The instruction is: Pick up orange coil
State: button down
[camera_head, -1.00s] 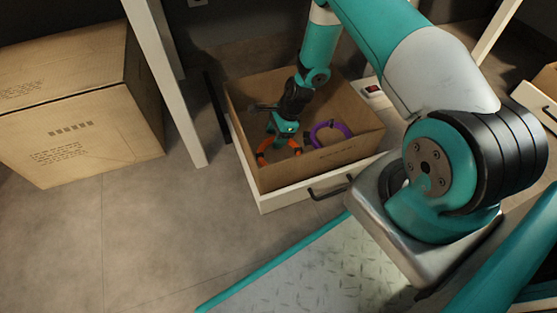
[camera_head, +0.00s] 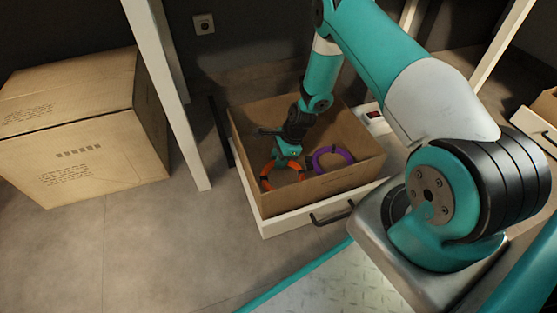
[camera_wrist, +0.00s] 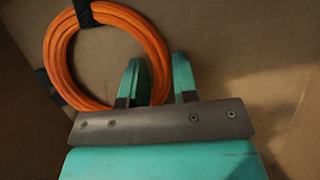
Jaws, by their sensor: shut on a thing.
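The orange coil (camera_head: 266,181) is a ring inside the open cardboard box, at the left in the head view. In the wrist view the orange coil (camera_wrist: 57,70) fills the upper left and has dark straps around it. My gripper (camera_head: 284,161) reaches down into the box at the coil's upper edge. In the wrist view my gripper (camera_wrist: 158,62) has its two teal fingers either side of the coil's right strand, shut on it. Whether the coil is clear of the box floor I cannot tell.
A purple coil (camera_head: 318,157) lies right of the orange one, in the same box (camera_head: 340,181). The box's walls stand close around my gripper. The box sits in a white drawer (camera_head: 284,225) with a dark handle. A large closed carton (camera_head: 95,160) stands at left.

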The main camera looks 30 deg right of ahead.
notch_tip(320, 180, up, 12)
jog(key=p, duration=0.7)
jog(key=w+d+p, duration=0.1)
jog(key=w+d, duration=0.3)
jog(key=d, duration=0.4)
jog(key=w+d+f+p, duration=0.1)
jog(key=w+d+p, duration=0.1)
jog(key=w+d, duration=0.3)
jog(key=shift+w+d, duration=0.15)
jog(key=shift+d, duration=2.1)
